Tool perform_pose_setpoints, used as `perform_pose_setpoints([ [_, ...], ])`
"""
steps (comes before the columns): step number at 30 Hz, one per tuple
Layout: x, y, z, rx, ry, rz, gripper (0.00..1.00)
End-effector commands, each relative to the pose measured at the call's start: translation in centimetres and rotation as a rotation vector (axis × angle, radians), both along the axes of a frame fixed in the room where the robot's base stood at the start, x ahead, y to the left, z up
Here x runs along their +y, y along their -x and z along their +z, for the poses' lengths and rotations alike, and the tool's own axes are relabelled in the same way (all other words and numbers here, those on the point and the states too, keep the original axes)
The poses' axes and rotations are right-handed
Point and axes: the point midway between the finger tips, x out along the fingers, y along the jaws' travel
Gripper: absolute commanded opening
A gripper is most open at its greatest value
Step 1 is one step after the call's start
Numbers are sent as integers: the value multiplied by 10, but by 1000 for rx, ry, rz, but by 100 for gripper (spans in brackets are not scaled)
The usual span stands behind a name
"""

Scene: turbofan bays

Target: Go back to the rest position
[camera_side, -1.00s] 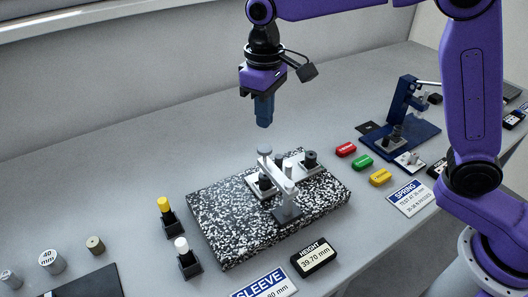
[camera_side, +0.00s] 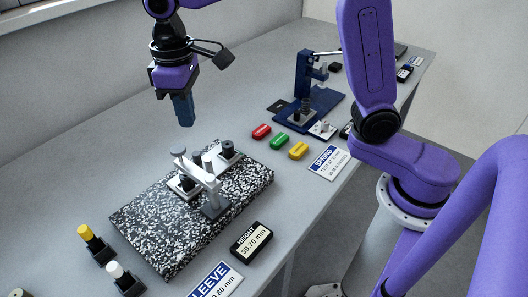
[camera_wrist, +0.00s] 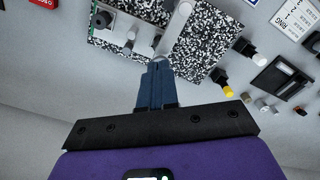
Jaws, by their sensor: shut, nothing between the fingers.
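My gripper (camera_side: 183,110) hangs from my purple arm, above and behind the far edge of the speckled plate (camera_side: 160,228). Its blue fingers are together with nothing between them, and they point down. In the wrist view the shut fingers (camera_wrist: 156,75) show in the middle, with the speckled plate (camera_wrist: 205,45) beyond them. The gripper is clear of the grey height gauge (camera_side: 195,170) that stands on the plate.
A height display (camera_side: 252,243) reads 39.70 mm. A blue test stand (camera_side: 318,98) stands farther back. Yellow-topped (camera_side: 92,240) and white-topped (camera_side: 122,275) pieces stand at front left.

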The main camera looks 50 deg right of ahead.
Motion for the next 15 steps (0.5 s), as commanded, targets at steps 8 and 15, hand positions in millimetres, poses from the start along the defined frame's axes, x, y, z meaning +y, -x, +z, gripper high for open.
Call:
perform_pose_setpoints([
  [8, -42, 67, -10, -6, -6, 138, 0],
  [15, -85, 127, -24, -9, -10, 256, 0],
])
